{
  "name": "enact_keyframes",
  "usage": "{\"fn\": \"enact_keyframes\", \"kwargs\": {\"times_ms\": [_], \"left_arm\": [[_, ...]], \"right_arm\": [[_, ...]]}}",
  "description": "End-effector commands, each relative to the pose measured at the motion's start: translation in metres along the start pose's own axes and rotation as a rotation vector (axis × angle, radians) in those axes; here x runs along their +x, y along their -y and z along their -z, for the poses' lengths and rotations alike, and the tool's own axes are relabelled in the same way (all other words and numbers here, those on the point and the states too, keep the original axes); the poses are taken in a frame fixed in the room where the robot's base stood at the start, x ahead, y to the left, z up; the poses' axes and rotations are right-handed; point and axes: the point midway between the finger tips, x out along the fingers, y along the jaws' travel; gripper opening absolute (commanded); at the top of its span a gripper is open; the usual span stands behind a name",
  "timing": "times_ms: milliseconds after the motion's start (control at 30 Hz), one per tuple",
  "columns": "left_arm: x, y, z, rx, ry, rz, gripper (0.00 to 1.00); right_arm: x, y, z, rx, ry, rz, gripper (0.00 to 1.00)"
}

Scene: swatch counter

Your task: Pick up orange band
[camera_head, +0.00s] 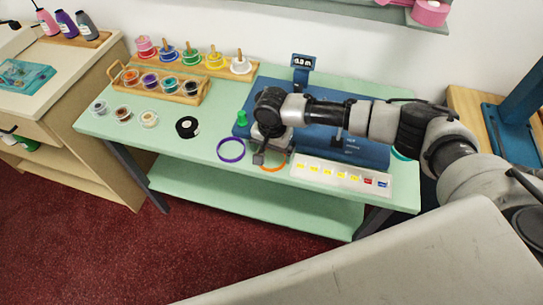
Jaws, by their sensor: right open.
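The orange band (272,167) lies on the green counter (190,173), between a purple band and a white swatch strip. Only its lower edge shows; my right gripper hides the rest. My right gripper (269,160) points down right over the orange band, with its jaws apart. I cannot tell whether it touches the band. My left gripper is not in view.
A purple band (231,150) lies just left of the gripper. The white swatch strip (340,177) is to the right. A blue board (366,149) lies behind. A black roll (187,127) and a wooden rack (160,88) stand left.

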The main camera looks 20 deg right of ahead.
Motion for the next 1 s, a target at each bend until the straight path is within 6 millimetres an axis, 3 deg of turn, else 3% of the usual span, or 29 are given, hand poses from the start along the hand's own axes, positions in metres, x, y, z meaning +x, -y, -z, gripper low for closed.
{"fn": "enact_keyframes", "kwargs": {"times_ms": [133, 367, 600, 1000], "left_arm": [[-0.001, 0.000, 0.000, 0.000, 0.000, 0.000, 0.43], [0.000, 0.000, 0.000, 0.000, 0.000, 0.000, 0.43], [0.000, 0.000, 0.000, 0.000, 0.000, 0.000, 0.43], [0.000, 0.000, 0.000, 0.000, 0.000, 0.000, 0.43]], "right_arm": [[0.015, 0.000, 0.000, -0.001, 0.000, 0.001, 0.95], [0.017, 0.000, 0.000, -0.001, 0.000, 0.002, 0.95], [0.017, 0.000, 0.000, -0.001, 0.000, 0.002, 0.66], [0.013, 0.000, 0.000, -0.001, 0.000, 0.002, 0.65]]}}
